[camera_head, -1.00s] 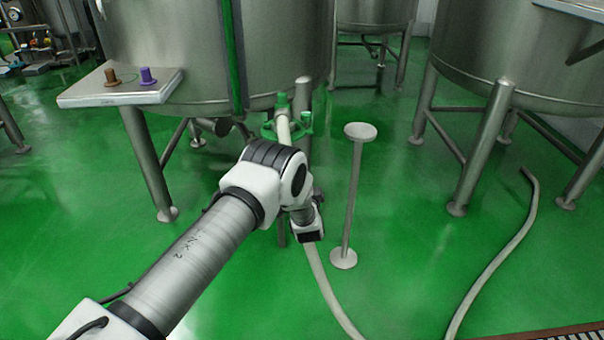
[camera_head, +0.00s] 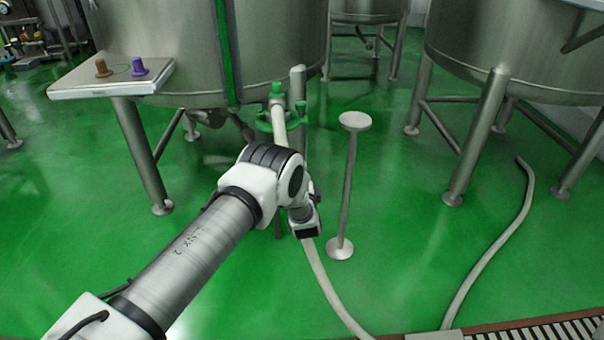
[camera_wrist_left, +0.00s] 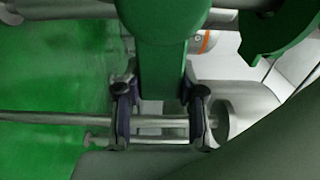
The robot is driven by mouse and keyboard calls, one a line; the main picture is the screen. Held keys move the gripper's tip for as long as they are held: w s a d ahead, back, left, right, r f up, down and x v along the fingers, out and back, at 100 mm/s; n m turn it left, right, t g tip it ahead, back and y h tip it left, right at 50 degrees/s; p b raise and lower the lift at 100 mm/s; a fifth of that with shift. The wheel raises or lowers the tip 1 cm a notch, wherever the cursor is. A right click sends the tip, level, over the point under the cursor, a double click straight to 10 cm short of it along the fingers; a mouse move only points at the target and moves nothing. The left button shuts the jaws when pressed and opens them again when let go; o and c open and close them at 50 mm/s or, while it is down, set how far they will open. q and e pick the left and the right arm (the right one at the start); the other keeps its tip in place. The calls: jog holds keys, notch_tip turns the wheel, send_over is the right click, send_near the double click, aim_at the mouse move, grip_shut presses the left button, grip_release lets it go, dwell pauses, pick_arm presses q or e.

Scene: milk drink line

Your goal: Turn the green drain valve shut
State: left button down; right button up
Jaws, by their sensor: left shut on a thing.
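The green drain valve (camera_head: 277,114) sits low at the front of the steel tank, with a pale hose (camera_head: 318,275) running down from it to the floor. In the left wrist view a green valve part (camera_wrist_left: 163,55) fills the top middle and narrows down between my fingers. My left gripper (camera_wrist_left: 160,112) is shut on this green part, one finger on each side. In the head view my left arm reaches toward the valve from the lower left, and its fingers are hidden or too small to make out. My right gripper is in neither view.
A steel ledge (camera_head: 75,88) with a brown knob and a purple knob stands at the left. A stand with a round top (camera_head: 354,121) is right of the valve. Another tank (camera_head: 515,45) is at the right. Open green floor lies between.

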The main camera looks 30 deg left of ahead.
pick_arm(q)
jog(key=shift+f, duration=0.1)
jog(key=c, duration=0.7)
grip_release()
jog(key=v, duration=1.2)
jog(key=shift+s, duration=0.1)
